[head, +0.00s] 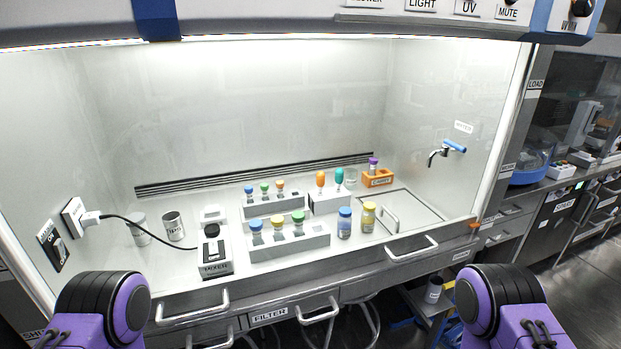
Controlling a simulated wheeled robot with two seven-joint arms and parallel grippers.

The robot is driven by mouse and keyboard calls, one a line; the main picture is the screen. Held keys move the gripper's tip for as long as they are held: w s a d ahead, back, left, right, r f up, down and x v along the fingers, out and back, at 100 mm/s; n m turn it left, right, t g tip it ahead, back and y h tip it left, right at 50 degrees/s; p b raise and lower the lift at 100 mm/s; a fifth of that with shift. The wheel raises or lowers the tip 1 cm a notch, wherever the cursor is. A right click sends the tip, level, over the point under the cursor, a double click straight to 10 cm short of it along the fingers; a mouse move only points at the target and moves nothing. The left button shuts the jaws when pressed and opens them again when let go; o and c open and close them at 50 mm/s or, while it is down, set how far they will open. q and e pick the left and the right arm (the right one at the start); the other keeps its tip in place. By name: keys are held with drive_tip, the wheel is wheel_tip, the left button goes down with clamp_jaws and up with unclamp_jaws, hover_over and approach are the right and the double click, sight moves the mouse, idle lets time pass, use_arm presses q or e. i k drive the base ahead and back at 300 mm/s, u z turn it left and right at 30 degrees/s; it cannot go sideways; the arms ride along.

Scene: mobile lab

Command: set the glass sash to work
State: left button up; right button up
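The clear glass sash (290,110) appears lowered across the front of the lit cabinet. A metal rail along its bottom edge carries a left bar handle (192,307) and a right bar handle (412,250). An orange marker (474,225) at the rail's right end sits beside a small, hard-to-read label. Above it on the right frame are a WORK label (507,168) and a LOAD label (537,85). A SHUT label shows at the lower left. Only purple and black links of my two arms show at the bottom corners. Both grippers are out of view.
Behind the glass stand a mixer (215,252), racks of capped vials (287,242), loose bottles, an orange rack (377,179) and a tap (446,152). Drawers, one labelled FILTER (268,315), lie below the rail. A small step stand (432,305) is below right. Open floor lies farther right.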

sight(193, 297)
drive_tip(key=u, duration=1.85)
drive_tip(key=i, duration=0.4)
drive_tip(key=z, duration=1.8)
